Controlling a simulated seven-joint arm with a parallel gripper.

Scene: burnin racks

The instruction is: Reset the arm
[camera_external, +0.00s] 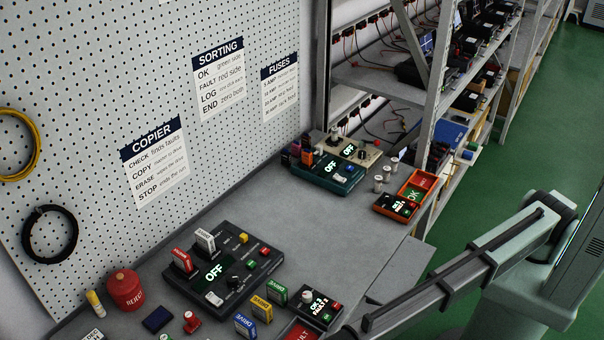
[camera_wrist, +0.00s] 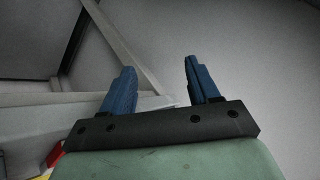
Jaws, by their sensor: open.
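My gripper (camera_wrist: 160,85) shows in the wrist view with its two blue fingers apart and nothing between them. Behind the fingers are plain grey surfaces and pale beams. In the external view my arm enters from the right and reaches down over the front edge of the bench; the gripper itself is not visible there, cut off by the bottom edge or hidden.
The grey bench (camera_external: 330,215) holds a black copier box (camera_external: 262,262) reading OFF, a teal unit (camera_external: 325,175), an orange-framed unit (camera_external: 400,205), a red pot (camera_external: 125,290) and several coloured drives. A pegboard (camera_external: 100,60) stands behind; shelving racks (camera_external: 430,90) stand at the back right.

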